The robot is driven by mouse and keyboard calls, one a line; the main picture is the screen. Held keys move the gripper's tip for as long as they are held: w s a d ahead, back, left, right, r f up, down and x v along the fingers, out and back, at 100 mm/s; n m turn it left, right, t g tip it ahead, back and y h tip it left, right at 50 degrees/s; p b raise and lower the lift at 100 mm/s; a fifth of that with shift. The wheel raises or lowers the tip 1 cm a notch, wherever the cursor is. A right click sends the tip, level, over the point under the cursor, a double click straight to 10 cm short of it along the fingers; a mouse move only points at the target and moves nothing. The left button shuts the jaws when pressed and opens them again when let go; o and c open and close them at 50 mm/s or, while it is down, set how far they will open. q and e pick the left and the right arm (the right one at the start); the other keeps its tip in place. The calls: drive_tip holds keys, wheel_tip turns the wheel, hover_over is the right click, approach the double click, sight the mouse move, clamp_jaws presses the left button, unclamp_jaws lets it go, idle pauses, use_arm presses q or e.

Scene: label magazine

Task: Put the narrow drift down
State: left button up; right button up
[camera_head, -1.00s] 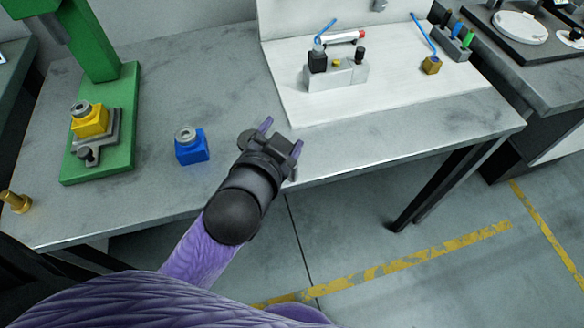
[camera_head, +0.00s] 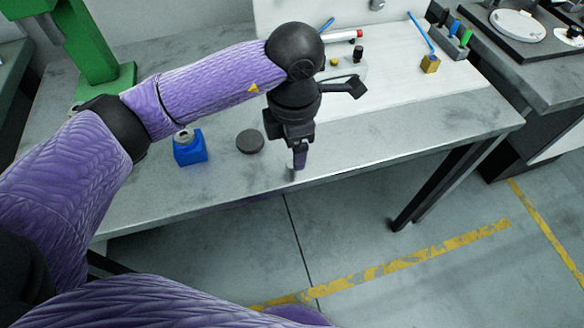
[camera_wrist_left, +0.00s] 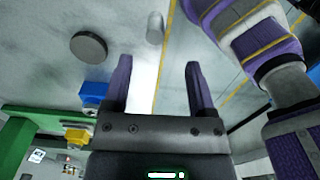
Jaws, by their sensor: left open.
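A small light grey cylinder (camera_wrist_left: 155,28), which looks like the narrow drift, is on the bench close to its front edge in the left wrist view. In the head view only a small grey part (camera_head: 298,175) shows, just below my left gripper's fingertips. My left gripper (camera_head: 299,163) points down over the bench's front edge. In the left wrist view its two purple fingers (camera_wrist_left: 158,64) are apart with nothing between them. The cylinder lies beyond the fingertips, apart from them in that view. My right gripper is not in view.
A dark round disc (camera_head: 250,141) lies on the bench (camera_head: 225,185) left of my gripper. A blue block with a round top (camera_head: 190,147) stands further left. A green press (camera_head: 88,45) stands behind my left arm. A white board (camera_head: 430,90) holds fixtures at the back right.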

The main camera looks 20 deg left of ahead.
sight(291, 164)
use_arm(q)
drive_tip(key=f, duration=0.2)
drive_tip(key=f+b, duration=0.1)
drive_tip(key=f, duration=0.2)
drive_tip(key=f+b, duration=0.1)
drive_tip(key=f, duration=0.2)
drive_tip(key=shift+w+a+f, duration=0.15)
drive_tip(key=shift+a, duration=0.2)
drive_tip(key=shift+f, duration=0.2)
drive_tip(key=shift+r, duration=0.1)
drive_tip(key=shift+c, duration=1.7)
clamp_jaws()
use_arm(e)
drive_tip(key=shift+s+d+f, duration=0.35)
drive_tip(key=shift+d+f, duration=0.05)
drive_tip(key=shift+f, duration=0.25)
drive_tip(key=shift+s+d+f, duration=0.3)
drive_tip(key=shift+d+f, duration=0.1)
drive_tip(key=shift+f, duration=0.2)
